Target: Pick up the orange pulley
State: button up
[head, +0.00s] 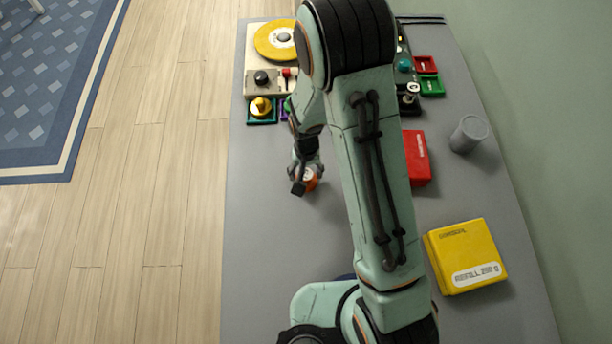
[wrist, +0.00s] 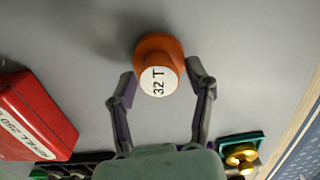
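The orange pulley (wrist: 158,46) has a white round face marked "32 T". In the wrist view it lies at the upper middle, on the grey table, with its near part between the fingertips. My gripper (wrist: 160,70) is open, one finger on each side of the pulley. The right fingertip looks very close to it and a small gap shows at the left; contact is hard to tell. In the head view the pulley (head: 311,184) is partly hidden behind my gripper (head: 304,176).
A red box (head: 416,158), a grey cup (head: 468,134) and a yellow box (head: 466,257) stand to the right. A board with a yellow disc (head: 274,40) and small trays (head: 262,111) lie at the far end. The table (head: 262,230) is clear left of and nearer than the pulley.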

jog(key=c, duration=0.6)
jog(key=shift+r, duration=0.15)
